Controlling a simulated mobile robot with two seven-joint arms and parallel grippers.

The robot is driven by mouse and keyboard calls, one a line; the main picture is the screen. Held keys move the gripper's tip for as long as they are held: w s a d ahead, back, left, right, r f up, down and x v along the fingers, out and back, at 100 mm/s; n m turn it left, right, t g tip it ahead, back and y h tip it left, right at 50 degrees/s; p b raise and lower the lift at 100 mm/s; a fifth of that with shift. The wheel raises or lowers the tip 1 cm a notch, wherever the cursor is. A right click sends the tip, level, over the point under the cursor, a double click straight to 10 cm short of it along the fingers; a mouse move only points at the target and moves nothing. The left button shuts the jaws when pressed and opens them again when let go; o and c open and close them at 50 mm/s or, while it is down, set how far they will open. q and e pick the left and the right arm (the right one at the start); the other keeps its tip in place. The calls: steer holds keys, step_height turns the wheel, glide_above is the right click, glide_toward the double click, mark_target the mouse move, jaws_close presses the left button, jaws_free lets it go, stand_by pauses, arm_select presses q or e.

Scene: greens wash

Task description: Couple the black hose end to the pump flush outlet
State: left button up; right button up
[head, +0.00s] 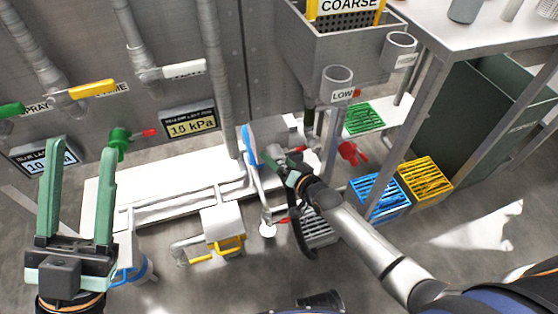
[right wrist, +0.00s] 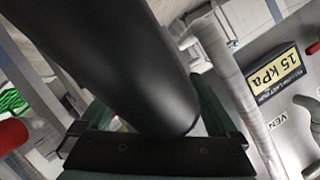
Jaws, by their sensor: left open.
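My right gripper (head: 286,168) reaches in from the lower right, in front of a grey pump-like body with a blue disc (head: 249,146). The black hose (head: 297,232) hangs in a curve below this gripper. In the right wrist view a thick black cylinder, the hose end (right wrist: 115,60), runs between the green fingers and appears gripped; it hides most of the fingertips. I cannot make out the flush outlet or whether the hose end touches it. My left gripper (head: 79,150) is open and empty at the left, its green fingers pointing up.
A white ledge with pipes (head: 165,180) runs along the wall. Green (head: 364,118), blue (head: 380,198) and yellow (head: 426,179) crates stand at right, near a red handle (head: 352,153). Gauges and valve levers (head: 92,89) line the left wall. Open floor lies at lower right.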

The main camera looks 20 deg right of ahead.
jaws_close()
stand_by(0.6)
arm_select(q)
steer(key=shift+r, duration=0.1)
arm_select(e)
steer(key=shift+s, duration=0.15)
steer(key=shift+s+p, duration=0.8)
steer(key=shift+s, duration=0.2)
arm_select(q)
steer(key=shift+a+r+m+p, duration=0.15)
steer(key=shift+r+m+p, duration=0.15)
steer(key=shift+r+p, duration=1.05)
arm_select(e)
steer(key=shift+s+d+b, duration=0.1)
steer(key=shift+s+b, duration=0.25)
steer(key=shift+s, duration=1.35)
arm_select(q)
steer(key=shift+r, duration=0.4)
arm_select(e)
steer(key=shift+s, duration=0.15)
arm_select(q)
steer(key=shift+w, duration=0.1)
arm_select(e)
steer(key=shift+r, duration=0.1)
